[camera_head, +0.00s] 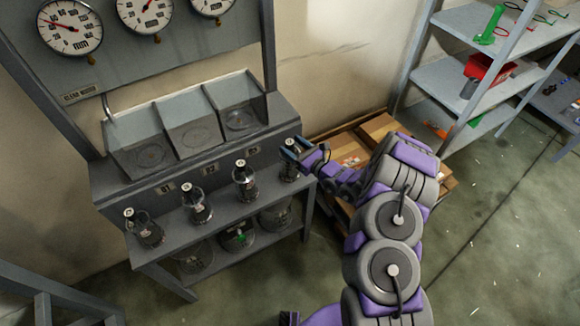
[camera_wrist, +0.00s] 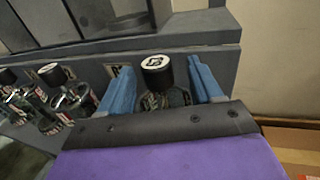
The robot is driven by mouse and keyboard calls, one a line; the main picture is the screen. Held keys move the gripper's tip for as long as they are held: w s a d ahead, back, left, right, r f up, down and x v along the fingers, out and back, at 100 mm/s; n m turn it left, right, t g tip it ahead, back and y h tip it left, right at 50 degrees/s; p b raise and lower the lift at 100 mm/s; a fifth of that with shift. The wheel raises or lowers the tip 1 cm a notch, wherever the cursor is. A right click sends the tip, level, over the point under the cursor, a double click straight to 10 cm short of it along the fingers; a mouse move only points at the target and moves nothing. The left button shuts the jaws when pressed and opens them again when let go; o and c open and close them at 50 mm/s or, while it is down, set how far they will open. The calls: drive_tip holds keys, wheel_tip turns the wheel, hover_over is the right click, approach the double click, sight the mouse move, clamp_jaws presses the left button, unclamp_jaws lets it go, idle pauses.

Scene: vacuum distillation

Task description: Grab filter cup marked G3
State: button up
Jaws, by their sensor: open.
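Several filter cups, clear with dark caps, stand in a row on the front ledge of the grey bench. The rightmost cup (camera_head: 290,173) is partly behind my gripper (camera_head: 292,152). In the wrist view this cup (camera_wrist: 156,72) has a black cap with a white top and a dark mark that I cannot read for sure. My gripper (camera_wrist: 158,88) is open, with one blue finger on each side of this cup. I cannot tell whether either finger touches it. The other cups (camera_head: 245,185), (camera_head: 197,208), (camera_head: 149,232) stand to the left. Their marks are too small to read.
The grey bench (camera_head: 170,190) has open-topped clear bins (camera_head: 190,125) above the cups and round vessels (camera_head: 237,236) on a lower shelf. Dial gauges (camera_head: 70,27) hang behind. Cardboard boxes (camera_head: 378,127) lie right of the bench, near a grey shelf unit (camera_head: 447,85).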

drive_tip(key=shift+x, duration=1.05)
drive_tip(key=shift+s, duration=0.15)
clamp_jaws()
